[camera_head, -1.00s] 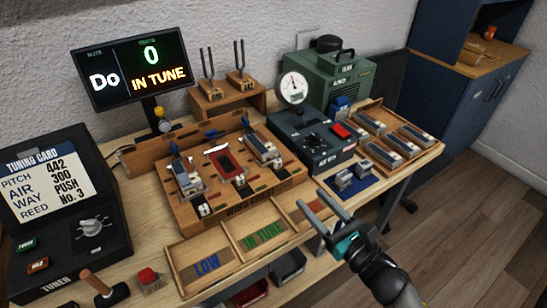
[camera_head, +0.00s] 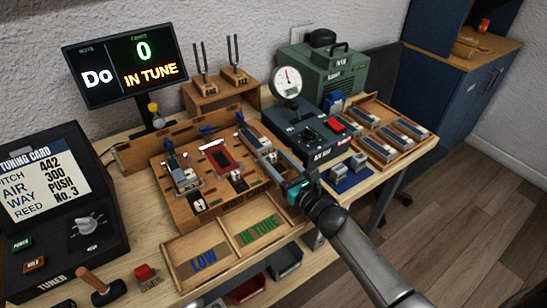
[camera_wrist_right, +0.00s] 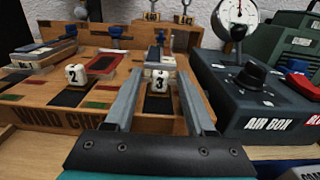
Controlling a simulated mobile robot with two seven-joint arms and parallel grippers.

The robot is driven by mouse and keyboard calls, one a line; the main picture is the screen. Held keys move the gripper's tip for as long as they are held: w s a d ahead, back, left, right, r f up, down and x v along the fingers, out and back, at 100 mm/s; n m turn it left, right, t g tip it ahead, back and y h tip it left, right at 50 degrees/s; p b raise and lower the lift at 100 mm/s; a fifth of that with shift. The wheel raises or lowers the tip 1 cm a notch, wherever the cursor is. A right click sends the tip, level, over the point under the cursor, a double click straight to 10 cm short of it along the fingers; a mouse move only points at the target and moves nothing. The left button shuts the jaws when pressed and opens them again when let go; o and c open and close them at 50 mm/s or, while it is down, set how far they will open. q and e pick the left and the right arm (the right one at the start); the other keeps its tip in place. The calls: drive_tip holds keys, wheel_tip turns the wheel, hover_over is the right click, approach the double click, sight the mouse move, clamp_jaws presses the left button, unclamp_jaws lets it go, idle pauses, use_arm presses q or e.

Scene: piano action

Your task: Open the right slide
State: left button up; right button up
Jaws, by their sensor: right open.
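The wooden wind chest (camera_head: 190,212) stands in the middle of the bench with its row of slides. The right slide's white knob, marked 3 (camera_wrist_right: 159,78), shows in the right wrist view in front of a stacked reed block (camera_wrist_right: 160,57). My right gripper (camera_wrist_right: 161,76) is open, its two fingers reaching over the chest on either side of this knob. Gaps show between knob and fingers, and I cannot tell the height difference. In the head view the right gripper (camera_head: 271,156) covers the chest's right end. My left gripper is not in view.
The knob marked 2 (camera_wrist_right: 75,74) stands to the left. The air box (camera_wrist_right: 265,95) with its dial and red button is close on the right. The LOW and IN TUNE tray (camera_head: 232,244) lies in front of the chest. The display (camera_head: 124,72) reads IN TUNE.

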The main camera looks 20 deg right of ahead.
drive_tip(key=shift+w+a, duration=0.15)
drive_tip(key=shift+w, duration=0.55)
clamp_jaws()
idle(1.1)
